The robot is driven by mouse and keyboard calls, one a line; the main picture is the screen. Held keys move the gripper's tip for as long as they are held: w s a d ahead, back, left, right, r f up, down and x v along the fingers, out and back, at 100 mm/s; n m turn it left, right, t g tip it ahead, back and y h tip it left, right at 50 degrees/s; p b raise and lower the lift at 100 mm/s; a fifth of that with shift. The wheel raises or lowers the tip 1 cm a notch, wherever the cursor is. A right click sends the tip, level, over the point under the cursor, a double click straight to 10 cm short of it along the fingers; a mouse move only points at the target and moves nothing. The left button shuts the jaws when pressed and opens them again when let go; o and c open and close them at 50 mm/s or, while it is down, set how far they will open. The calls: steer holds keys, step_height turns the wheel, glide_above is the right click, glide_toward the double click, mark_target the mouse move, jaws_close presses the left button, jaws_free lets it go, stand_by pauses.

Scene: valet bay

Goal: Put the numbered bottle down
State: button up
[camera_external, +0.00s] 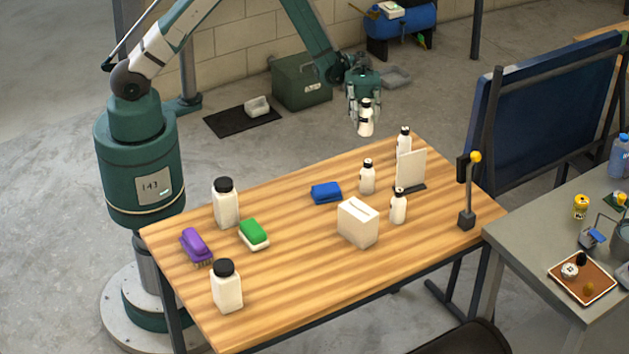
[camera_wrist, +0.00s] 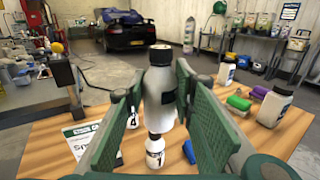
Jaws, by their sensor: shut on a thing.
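My gripper (camera_external: 363,112) is shut on a small white bottle (camera_wrist: 160,95) with a black cap. In the external view the held bottle (camera_external: 366,123) hangs upright past the far edge of the wooden table (camera_external: 290,285), above its top. No number shows on its visible side. Three similar small bottles stand on the table: one at the back (camera_external: 403,142), one in the middle (camera_external: 367,178) and one (camera_external: 398,207) nearer the front. In the wrist view one small bottle bears a 1 (camera_wrist: 155,158) and another a 4 (camera_wrist: 132,118).
A white sign (camera_external: 411,169), a white box (camera_external: 358,224) and a blue sponge (camera_external: 326,192) are near the small bottles. A yellow-knobbed lever (camera_external: 470,190) stands at the right end. Two larger bottles, a green sponge (camera_external: 254,232) and a purple brush (camera_external: 195,245) are at left.

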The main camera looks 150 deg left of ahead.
steer(key=w+d+r+n+t+y, duration=0.1)
steer(key=w+d, duration=0.6)
steer(key=w, duration=0.6)
steer(key=w+d+r+n+y, duration=0.15)
steer(key=w+d, duration=0.55)
steer(key=w, duration=0.7)
steer(key=w+d+r+n+t+y, duration=0.1)
steer(key=w+d+r+y, duration=0.1)
steer(key=w+d, duration=0.8)
steer(key=w+d+r+n+y, duration=0.1)
steer(key=w+d+y, duration=0.1)
steer(key=w+d, duration=1.15)
steer(key=w+d+r+n+y, duration=0.2)
steer(key=d, duration=1.7)
steer(key=shift+d+r+t+y, duration=0.2)
steer(key=shift+d+t+y, duration=0.1)
steer(key=shift+y, duration=0.05)
steer(key=s+f+m+h, duration=0.1)
steer(key=s+m+h, duration=0.1)
steer(key=s, duration=0.5)
steer(key=s+f+m+h, duration=0.1)
steer(key=s+f+h, duration=0.1)
steer(key=s, duration=0.6)
steer(key=shift+f+m+g+h, duration=0.3)
steer(key=shift+m+g+h, duration=0.1)
steer(key=shift+h, duration=0.2)
